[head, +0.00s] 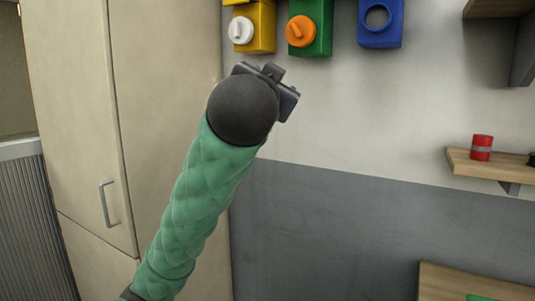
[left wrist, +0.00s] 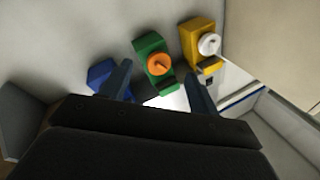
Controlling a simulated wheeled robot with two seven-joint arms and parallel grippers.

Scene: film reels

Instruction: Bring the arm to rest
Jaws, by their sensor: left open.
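My left arm (head: 205,195), in a green sleeve, reaches up from the bottom left in the head view. Its dark rounded wrist hides most of the left gripper (head: 275,85), which is raised in front of the wall below the coloured boxes. In the left wrist view the two fingers of the left gripper (left wrist: 157,76) stand apart, with nothing seen held between them. The green box (left wrist: 150,47) with an orange knob (left wrist: 159,64) shows beyond the fingers. My right gripper is in neither view.
A yellow box (head: 262,30) with a white knob, a green box and a blue box (head: 395,25) with a round hole are on the wall. A tall cabinet (head: 75,90) stands left. A shelf (head: 470,165) with a red can (head: 481,148) is at right.

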